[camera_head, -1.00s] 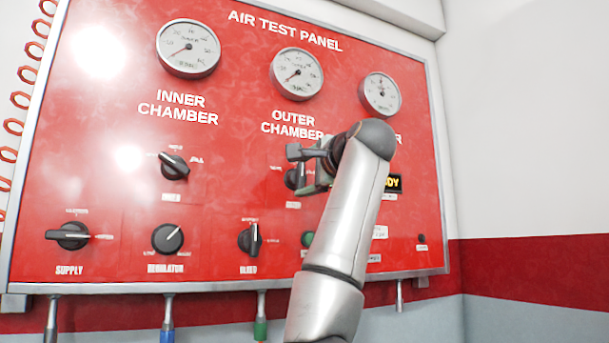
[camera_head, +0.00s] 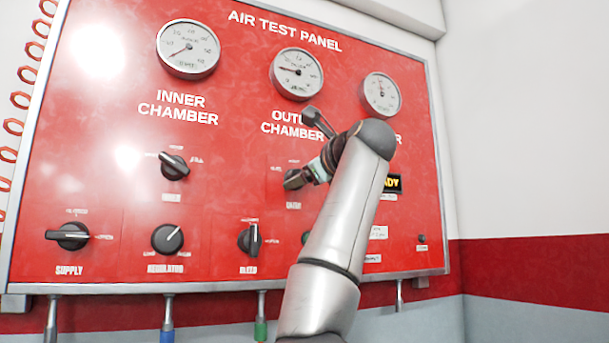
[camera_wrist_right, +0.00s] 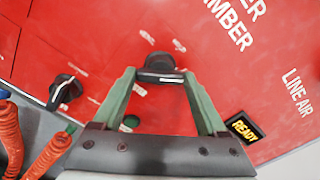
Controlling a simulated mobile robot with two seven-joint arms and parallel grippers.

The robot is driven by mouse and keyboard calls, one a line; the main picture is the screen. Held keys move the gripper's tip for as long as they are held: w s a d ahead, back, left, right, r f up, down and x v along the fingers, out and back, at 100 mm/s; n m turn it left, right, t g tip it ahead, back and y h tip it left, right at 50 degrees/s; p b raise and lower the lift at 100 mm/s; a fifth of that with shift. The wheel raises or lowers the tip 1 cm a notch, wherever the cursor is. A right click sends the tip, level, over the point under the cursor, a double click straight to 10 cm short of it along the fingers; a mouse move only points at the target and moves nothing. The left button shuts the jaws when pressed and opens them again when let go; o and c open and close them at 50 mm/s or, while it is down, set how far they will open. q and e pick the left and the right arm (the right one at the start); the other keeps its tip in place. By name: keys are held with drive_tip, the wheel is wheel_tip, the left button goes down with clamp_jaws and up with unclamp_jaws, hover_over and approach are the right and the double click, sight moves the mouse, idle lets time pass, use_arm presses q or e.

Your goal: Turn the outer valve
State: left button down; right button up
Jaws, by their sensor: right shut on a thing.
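The outer valve is the black knob (camera_head: 295,180) under the OUTER CHAMBER label on the red panel. Its handle lies tilted in the head view, and my gripper hides part of it. In the right wrist view the knob (camera_wrist_right: 160,66) sits between the tips of the two green fingers. My right gripper (camera_wrist_right: 159,76) is shut on this knob. In the head view the gripper (camera_head: 309,172) comes in rolled from the right. The outer chamber gauge (camera_head: 297,73) above has its needle pointing left. My left gripper is not in view.
The inner valve (camera_head: 174,166) is to the left. The supply knob (camera_head: 68,236), regulator knob (camera_head: 168,238) and bleed knob (camera_head: 250,239) are below. A READY display (camera_wrist_right: 243,128) is near the right finger. Orange coiled hoses (camera_wrist_right: 45,153) show lower left in the wrist view.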

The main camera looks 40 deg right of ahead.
drive_tip(key=shift+f+m, duration=0.1)
drive_tip(key=shift+m, duration=0.5)
drive_tip(key=shift+f, duration=0.1)
drive_tip(key=o, duration=1.3)
drive_tip(key=shift+s, duration=0.1)
drive_tip(key=b+v, duration=0.4)
drive_tip(key=v, duration=0.8)
drive_tip(key=shift+s, duration=0.2)
